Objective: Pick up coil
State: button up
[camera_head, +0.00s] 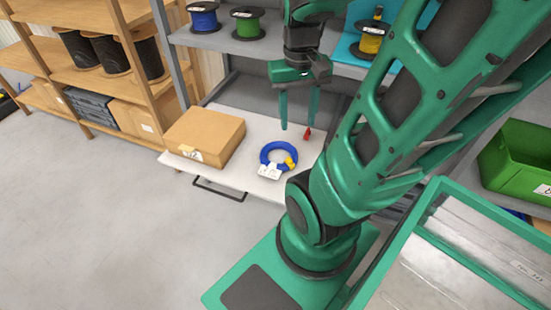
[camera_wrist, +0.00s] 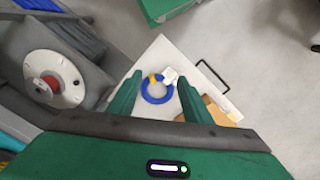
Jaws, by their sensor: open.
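The coil (camera_head: 266,150) is a blue ring with a yellow band and a white tag. It lies flat on the white pull-out shelf (camera_head: 240,184). My gripper (camera_head: 299,127) points down with its two green fingers apart and nothing between them. In the head view it appears above and slightly right of the coil. In the wrist view the coil (camera_wrist: 147,97) shows beyond the open fingers (camera_wrist: 157,84), apart from them. The yellow band and white tag are on its upper side there.
A cardboard box (camera_head: 205,138) sits left of the coil, and a small red object (camera_head: 307,134) lies right of it. Blue (camera_head: 203,17) and green (camera_head: 247,23) reels stand on the grey shelf above. A green crate (camera_head: 517,160) is at the right. Floor at left is clear.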

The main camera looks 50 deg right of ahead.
jog(key=w+d+f+m, duration=0.1)
jog(key=w+d+f, duration=0.6)
jog(key=d+f, duration=0.2)
jog(key=m, duration=0.1)
send_over(295, 154)
notch_tip(295, 154, down, 17)
jog(key=shift+s+d+f, duration=0.1)
jog(key=shift+f, duration=0.1)
jog(key=shift+a+f, duration=0.2)
jog(key=shift+f, duration=2.45)
grip_shut()
